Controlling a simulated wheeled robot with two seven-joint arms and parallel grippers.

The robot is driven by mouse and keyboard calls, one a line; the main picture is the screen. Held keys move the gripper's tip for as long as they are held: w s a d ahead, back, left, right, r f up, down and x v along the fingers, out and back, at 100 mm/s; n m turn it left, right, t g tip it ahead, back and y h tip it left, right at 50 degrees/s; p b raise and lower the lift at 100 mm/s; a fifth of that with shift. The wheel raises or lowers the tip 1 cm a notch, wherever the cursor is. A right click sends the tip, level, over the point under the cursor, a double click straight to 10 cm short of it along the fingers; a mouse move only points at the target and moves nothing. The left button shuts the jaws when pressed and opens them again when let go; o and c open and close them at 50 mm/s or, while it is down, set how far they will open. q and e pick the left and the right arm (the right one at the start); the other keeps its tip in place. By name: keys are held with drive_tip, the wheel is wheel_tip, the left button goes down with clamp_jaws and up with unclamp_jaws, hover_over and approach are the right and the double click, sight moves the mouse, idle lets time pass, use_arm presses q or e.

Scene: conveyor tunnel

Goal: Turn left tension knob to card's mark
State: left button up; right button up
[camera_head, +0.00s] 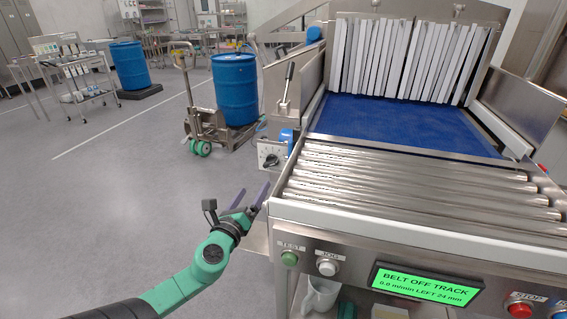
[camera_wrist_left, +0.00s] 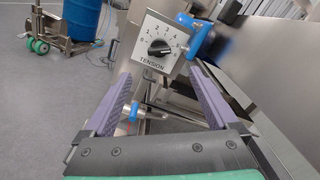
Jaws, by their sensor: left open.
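The left tension knob (camera_wrist_left: 160,48) is a round black knob on a pale square plate with a numbered scale and the word TENSION. Its white mark appears to point left, near the low end of the scale. In the head view the knob's plate (camera_head: 271,154) is on the left side of the conveyor. My left gripper (camera_head: 250,196) is open and empty, below and in front of the plate. In the left wrist view its purple fingers (camera_wrist_left: 162,72) are spread, with the plate beyond and between them. I cannot make out a card.
The conveyor's steel rollers (camera_head: 410,180) and blue belt (camera_head: 400,122) are on the right. A screen (camera_head: 428,284) reads BELT OFF TRACK, 0.0 m/min, LEFT 24 mm. A blue clamp (camera_wrist_left: 203,34) is beside the plate.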

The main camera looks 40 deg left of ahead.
sight(268, 165)
use_arm(q)
drive_tip(key=x, duration=1.3)
drive_tip(key=shift+a, duration=0.15)
drive_tip(key=c, duration=1.4)
